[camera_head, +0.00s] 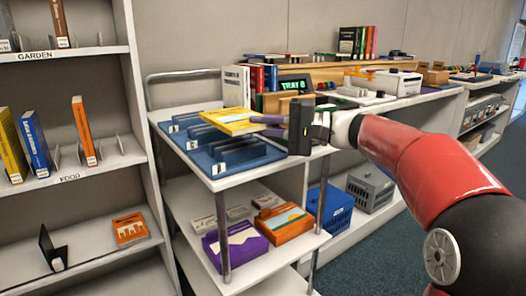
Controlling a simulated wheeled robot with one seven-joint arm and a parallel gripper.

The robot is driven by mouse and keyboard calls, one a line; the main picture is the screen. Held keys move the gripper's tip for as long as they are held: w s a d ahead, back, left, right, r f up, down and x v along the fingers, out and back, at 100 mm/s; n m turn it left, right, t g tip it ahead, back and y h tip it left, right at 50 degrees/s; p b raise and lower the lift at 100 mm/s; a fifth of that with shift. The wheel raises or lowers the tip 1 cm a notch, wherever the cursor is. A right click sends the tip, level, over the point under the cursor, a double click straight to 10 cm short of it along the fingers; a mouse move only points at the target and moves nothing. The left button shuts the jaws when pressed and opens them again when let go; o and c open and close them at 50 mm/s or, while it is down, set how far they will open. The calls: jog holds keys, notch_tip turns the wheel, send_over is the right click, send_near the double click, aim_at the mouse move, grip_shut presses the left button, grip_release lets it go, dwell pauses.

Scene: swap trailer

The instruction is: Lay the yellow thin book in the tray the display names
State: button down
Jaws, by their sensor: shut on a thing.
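My gripper (262,124) reaches in from the right and is shut on the edge of a yellow thin book (232,121). The book lies roughly flat, cover up, above blue trays (262,158) on the trolley's top shelf. The trays have upright dividers and small white labels along the left and front edges, too small to read surely. The book hides part of the back trays, and I cannot tell whether it touches them. A dark display (295,84) behind reads "TRAY" and a character that looks like 8 or B.
Books and boxes crowd the counter (430,97) behind the trolley. The trolley's lower shelf (190,205) holds a purple box (236,245) and an orange box (284,222). A bookcase (130,160) stands close on the left. A blue crate (331,207) sits under the counter.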

aim_at(263, 160)
jog(key=shift+f+b, duration=0.3)
jog(key=shift+f, duration=2.1)
jog(key=shift+f, duration=0.15)
jog(key=c, duration=1.9)
grip_release()
jog(key=shift+o, duration=0.7)
